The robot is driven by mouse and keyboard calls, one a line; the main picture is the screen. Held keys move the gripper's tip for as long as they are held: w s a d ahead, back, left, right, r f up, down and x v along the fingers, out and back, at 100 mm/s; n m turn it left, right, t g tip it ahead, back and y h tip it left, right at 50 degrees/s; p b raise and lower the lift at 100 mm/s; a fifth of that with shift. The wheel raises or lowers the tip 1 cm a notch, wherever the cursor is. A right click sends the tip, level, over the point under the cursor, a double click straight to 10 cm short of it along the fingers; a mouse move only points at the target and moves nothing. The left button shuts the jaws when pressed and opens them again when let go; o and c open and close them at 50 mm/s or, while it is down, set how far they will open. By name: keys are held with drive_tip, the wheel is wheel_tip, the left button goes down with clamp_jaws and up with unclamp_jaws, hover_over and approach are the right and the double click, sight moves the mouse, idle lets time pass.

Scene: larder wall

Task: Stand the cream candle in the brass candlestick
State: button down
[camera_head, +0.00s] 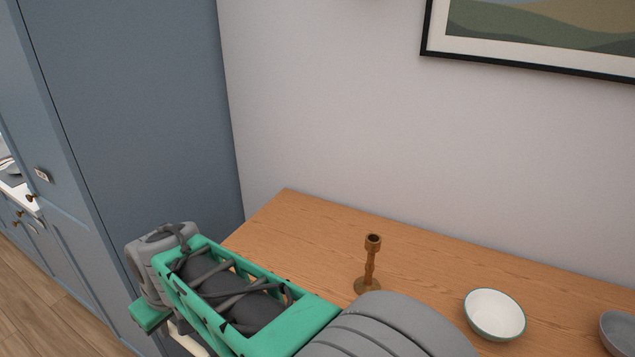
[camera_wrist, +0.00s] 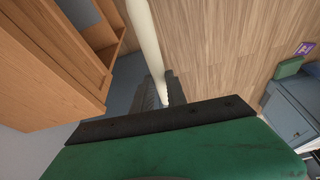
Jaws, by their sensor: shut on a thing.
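The brass candlestick (camera_head: 370,266) stands upright on the wooden table, with its cup open and empty at the top. My gripper (camera_wrist: 163,90) is shut on the cream candle (camera_wrist: 147,45), which runs from the jaws to the top edge of the wrist view. In the head view a short pale piece of the candle (camera_head: 188,338) shows below my green wrist; the rest is hidden by my arm. My gripper is left of the candlestick, off the table's left end and clear of it. The candlestick is not in the wrist view.
A white bowl with a teal rim (camera_head: 495,314) stands right of the candlestick, and a grey bowl (camera_head: 618,330) is at the right edge. The wooden table (camera_head: 290,225) is bare left of the candlestick. A tall blue cabinet (camera_head: 150,120) rises at the left, a wall behind.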

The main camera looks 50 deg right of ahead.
drive_tip(key=s+d+r+n+g+h+p, duration=0.2)
drive_tip(key=d+r+n, duration=0.15)
drive_tip(key=d, duration=0.45)
drive_tip(key=s+d+r+n+g+h+p, duration=0.1)
drive_tip(key=d+r+n+g, duration=0.1)
drive_tip(key=d+n, duration=0.35)
drive_tip(key=s+d+r+n+g+h+p, duration=0.2)
drive_tip(key=d+r+g, duration=0.1)
drive_tip(key=d, duration=0.6)
drive_tip(key=s+d+r+n+t+h+p, duration=0.2)
drive_tip(key=s+d+r+n+h, duration=0.1)
drive_tip(key=s+d, duration=0.5)
drive_tip(key=s+d+r+n+t+h+p, duration=0.2)
drive_tip(key=s+d+r+n+h+p, duration=0.1)
drive_tip(key=s+d+r, duration=0.4)
drive_tip(key=s+r+n+h, duration=0.1)
drive_tip(key=s+h, duration=0.1)
drive_tip(key=shift+s+d+r+h, duration=0.2)
drive_tip(key=shift+d+r+h, duration=0.1)
drive_tip(key=shift+d+h, duration=0.1)
drive_tip(key=shift+a+r+p, duration=0.1)
drive_tip(key=shift+r+p, duration=0.05)
drive_tip(key=shift+p, duration=0.35)
wheel_tip(320, 180, down, 6)
drive_tip(key=b, duration=0.3)
drive_tip(key=shift+p, duration=1)
drive_tip(key=shift+f+b, duration=0.95)
drive_tip(key=shift+f, duration=1)
